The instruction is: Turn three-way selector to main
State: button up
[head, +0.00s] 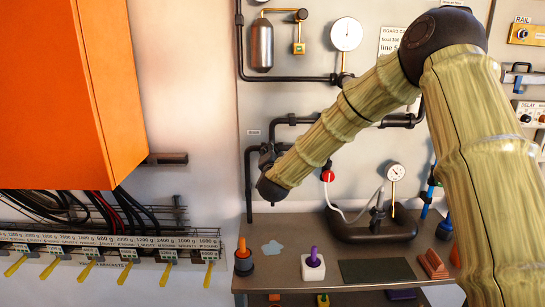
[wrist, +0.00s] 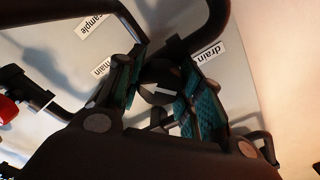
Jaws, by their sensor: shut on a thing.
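The three-way selector (wrist: 157,74) is a dark knob with a white arrow mark, seen in the wrist view between my fingers. The arrow's exact pointing is hard to read. White labels around it read "sample" (wrist: 95,23), "drain" (wrist: 208,56) and a partly covered one that seems to be "main" (wrist: 101,66). My gripper (wrist: 163,88) has teal pads on both sides of the knob and is shut on it. In the head view my gripper (head: 268,157) is at the dark pipes on the board, mostly hidden behind my arm, which also hides the selector.
An orange cabinet (head: 70,90) juts out at the left, above a row of yellow-handled levers (head: 88,270). A grey bench (head: 275,222) below carries a white block, a cup and a gauge stand (head: 372,225). A red knob (head: 328,176) is close right of my gripper.

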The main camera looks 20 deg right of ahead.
jog(key=n, duration=0.5)
jog(key=shift+a+f+n+b, duration=0.1)
jog(key=shift+n+b, duration=0.2)
jog(key=shift+b, duration=0.1)
jog(key=shift+f+n+b, duration=0.1)
jog(key=shift+n+b, duration=0.2)
jog(key=shift+n, duration=1.9)
jog(key=o, duration=1)
jog(key=shift+o, duration=0.2)
jog(key=shift+s, duration=0.15)
jog(key=v, duration=1.1)
jog(key=shift+s, duration=0.35)
jog(key=shift+a, duration=0.15)
